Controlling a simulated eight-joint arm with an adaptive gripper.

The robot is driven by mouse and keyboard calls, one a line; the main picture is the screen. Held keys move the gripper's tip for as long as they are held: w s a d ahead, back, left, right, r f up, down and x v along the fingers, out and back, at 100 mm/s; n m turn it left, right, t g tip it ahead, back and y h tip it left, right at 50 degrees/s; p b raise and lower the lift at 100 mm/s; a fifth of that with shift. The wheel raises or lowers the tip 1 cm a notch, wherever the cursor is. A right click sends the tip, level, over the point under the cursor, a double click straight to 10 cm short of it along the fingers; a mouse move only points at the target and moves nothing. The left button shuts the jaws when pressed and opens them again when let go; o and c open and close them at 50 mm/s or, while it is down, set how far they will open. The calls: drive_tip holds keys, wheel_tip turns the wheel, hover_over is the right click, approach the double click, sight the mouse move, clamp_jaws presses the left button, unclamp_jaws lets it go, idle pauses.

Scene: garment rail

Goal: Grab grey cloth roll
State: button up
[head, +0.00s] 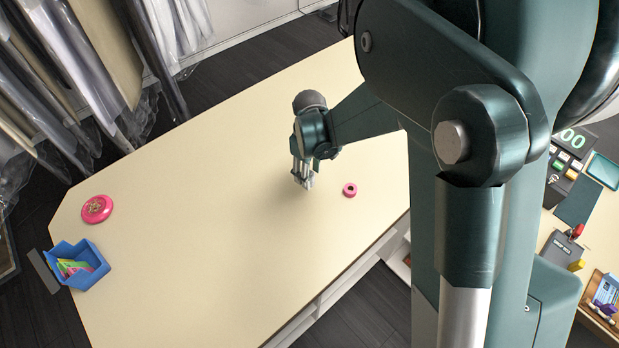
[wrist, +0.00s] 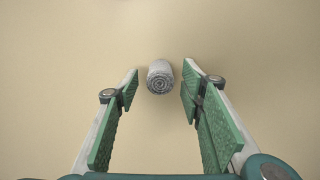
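The grey cloth roll (wrist: 160,76) shows in the wrist view at the upper middle, with its coiled end facing me. It lies on the pale tabletop. My gripper (head: 303,182) is low over the table in the head view. In the wrist view its green-padded fingers are spread wide, one on each side of the roll, with a clear gap on both sides. The gripper is open and empty. The roll lies in line with the gap, near the fingertips; I cannot tell how far below them. I cannot make out the roll in the head view.
A small pink ring (head: 350,190) lies on the table (head: 215,260) right of my gripper. A pink round item (head: 97,209) and a blue bin (head: 92,278) are at the left edge. Bagged garments (head: 75,70) hang at the upper left. The table's middle is clear.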

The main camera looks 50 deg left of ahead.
drive_tip(key=shift+f, duration=0.7)
drive_tip(key=shift+c, duration=0.5)
drive_tip(key=c, duration=0.7)
